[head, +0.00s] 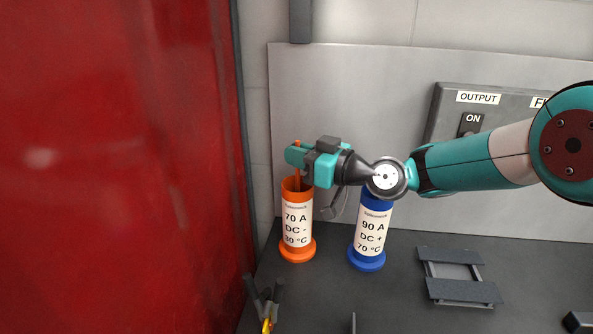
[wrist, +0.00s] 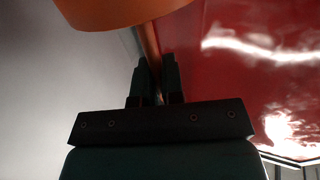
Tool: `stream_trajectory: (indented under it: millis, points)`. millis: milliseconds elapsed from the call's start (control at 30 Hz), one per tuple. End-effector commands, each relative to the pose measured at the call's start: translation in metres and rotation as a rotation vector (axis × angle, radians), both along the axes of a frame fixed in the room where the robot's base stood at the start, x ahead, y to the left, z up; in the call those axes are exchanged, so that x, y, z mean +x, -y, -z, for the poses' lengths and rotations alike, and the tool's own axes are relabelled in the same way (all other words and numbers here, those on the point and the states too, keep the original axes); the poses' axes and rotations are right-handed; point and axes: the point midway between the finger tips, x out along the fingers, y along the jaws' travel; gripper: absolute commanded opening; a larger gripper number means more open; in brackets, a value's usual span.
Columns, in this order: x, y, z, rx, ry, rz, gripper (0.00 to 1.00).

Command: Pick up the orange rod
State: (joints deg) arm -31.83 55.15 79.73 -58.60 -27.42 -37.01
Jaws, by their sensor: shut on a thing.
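The orange rod (head: 297,178) stands roughly upright in the mouth of the orange canister (head: 299,252), which is labelled 70 A DC -. Only a short upper part of the rod shows; its lower part is hidden inside the canister. My gripper (head: 298,156) is just above the canister's rim, reaching in from the right, and is shut on the rod. In the wrist view the rod (wrist: 149,40) runs between the two fingers of my gripper (wrist: 155,70). The canister (wrist: 120,12) shows as an orange curve at the top there.
A blue canister (head: 367,255), labelled 90 A DC +, stands to the right below my wrist. A red curtain (head: 110,160) hangs at the left. A grey OUTPUT box (head: 450,125) is behind my arm.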

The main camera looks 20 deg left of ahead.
Motion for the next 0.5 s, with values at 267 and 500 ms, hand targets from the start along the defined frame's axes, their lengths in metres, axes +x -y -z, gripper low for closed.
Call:
stream_trajectory:
  millis: [267, 500]
  points:
    - [-0.001, 0.0, -0.084, 0.005, 0.009, -0.001, 0.0]
    - [-0.001, 0.0, -0.142, 0.002, 0.005, 0.0, 0.0]
